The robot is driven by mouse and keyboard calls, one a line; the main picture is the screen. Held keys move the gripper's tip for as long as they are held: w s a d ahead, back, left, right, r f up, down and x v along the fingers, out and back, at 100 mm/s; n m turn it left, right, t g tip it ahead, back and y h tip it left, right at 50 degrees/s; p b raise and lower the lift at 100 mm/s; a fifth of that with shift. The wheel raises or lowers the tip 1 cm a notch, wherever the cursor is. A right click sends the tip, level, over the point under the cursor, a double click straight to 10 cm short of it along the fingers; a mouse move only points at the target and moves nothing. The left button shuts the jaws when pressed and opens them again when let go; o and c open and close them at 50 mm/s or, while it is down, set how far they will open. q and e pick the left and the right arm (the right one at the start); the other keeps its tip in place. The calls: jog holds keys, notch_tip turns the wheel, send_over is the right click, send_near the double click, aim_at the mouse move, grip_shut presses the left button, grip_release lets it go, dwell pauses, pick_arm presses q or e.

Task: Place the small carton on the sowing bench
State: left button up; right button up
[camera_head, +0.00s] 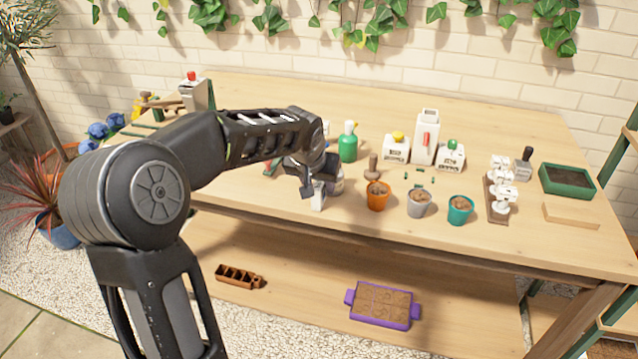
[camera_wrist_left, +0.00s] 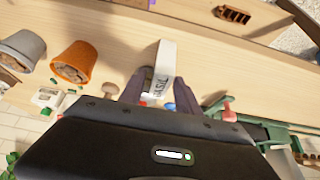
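The small carton (camera_wrist_left: 165,62) is white with dark lettering. It sits between the fingers of my left gripper (camera_wrist_left: 160,80) in the left wrist view, its far end sticking out past the fingertips. In the head view the carton (camera_head: 318,200) shows below my left gripper (camera_head: 318,186), which hides its upper part. The gripper looks shut on it. The carton is near the front edge of the wooden sowing bench (camera_head: 300,225); I cannot tell whether it touches the top. My right gripper is not in view.
Orange (camera_head: 377,196), grey (camera_head: 419,203) and teal (camera_head: 460,210) pots stand in a row to the right. White containers (camera_head: 424,140) and a green spray bottle (camera_head: 348,143) stand behind. A purple-rimmed tray (camera_head: 350,298) and a brown cell tray (camera_head: 238,277) lie on the lower shelf.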

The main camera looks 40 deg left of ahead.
pick_arm(q)
jog(key=shift+r, duration=0.15)
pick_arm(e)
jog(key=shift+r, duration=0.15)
pick_arm(q)
jog(key=shift+r, duration=0.15)
jog(key=v, duration=1.1)
jog(key=shift+s+r+p, duration=0.25)
jog(key=shift+s+p, duration=0.05)
jog(key=shift+p, duration=0.1)
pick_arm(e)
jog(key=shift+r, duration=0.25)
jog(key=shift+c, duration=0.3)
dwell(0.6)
